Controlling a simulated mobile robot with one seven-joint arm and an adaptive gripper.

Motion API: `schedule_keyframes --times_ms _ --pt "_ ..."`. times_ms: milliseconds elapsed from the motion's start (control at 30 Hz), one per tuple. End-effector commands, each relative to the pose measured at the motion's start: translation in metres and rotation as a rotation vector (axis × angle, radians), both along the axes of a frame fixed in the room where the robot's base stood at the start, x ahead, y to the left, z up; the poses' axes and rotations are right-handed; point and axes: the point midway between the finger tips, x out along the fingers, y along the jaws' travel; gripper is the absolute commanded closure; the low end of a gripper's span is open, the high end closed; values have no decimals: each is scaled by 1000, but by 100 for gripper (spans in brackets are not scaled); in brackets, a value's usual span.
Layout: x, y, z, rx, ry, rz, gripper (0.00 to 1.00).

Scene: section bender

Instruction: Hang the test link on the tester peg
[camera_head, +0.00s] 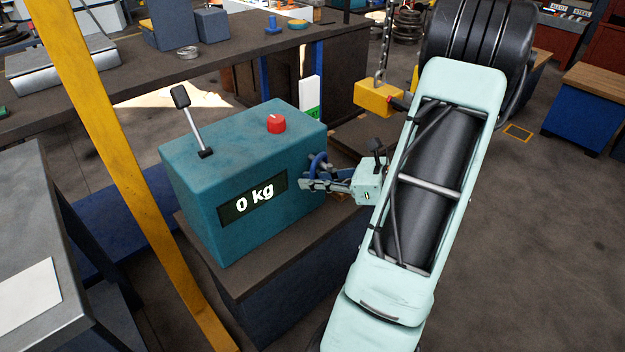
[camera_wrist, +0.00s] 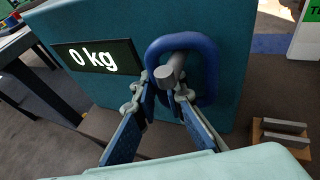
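The teal tester (camera_head: 240,170) has a display reading 0 kg, which also shows in the wrist view (camera_wrist: 98,57). A grey peg (camera_wrist: 170,70) sticks out of its face. The test link, a blue rounded ring (camera_wrist: 208,65), stands upright around the peg in the wrist view, with a gap visible between its top bar and the peg. It also shows in the head view (camera_head: 318,163). My gripper (camera_wrist: 164,92) is at the link's lower part, its fingertips a little apart. They hide the link's lower left, so I cannot tell whether they clamp it.
A lever (camera_head: 190,120) and a red knob (camera_head: 276,123) stand on the tester's top. A yellow post (camera_head: 115,150) rises to its left. A yellow block (camera_head: 379,98) hangs from a chain behind my arm. Open floor (camera_head: 530,230) lies to the right.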

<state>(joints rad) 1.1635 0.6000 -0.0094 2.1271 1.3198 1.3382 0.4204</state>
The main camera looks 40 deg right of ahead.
Motion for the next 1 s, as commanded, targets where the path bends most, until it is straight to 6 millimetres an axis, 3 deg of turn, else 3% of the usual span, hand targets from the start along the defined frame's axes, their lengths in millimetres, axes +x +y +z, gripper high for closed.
schedule_keyframes --times_ms 133,567,1000 --pt "0 0 0 -1 0 0 72" --pt "-7 -6 2 -2 1 -4 71" --pt "-78 -47 30 -2 0 -3 71"
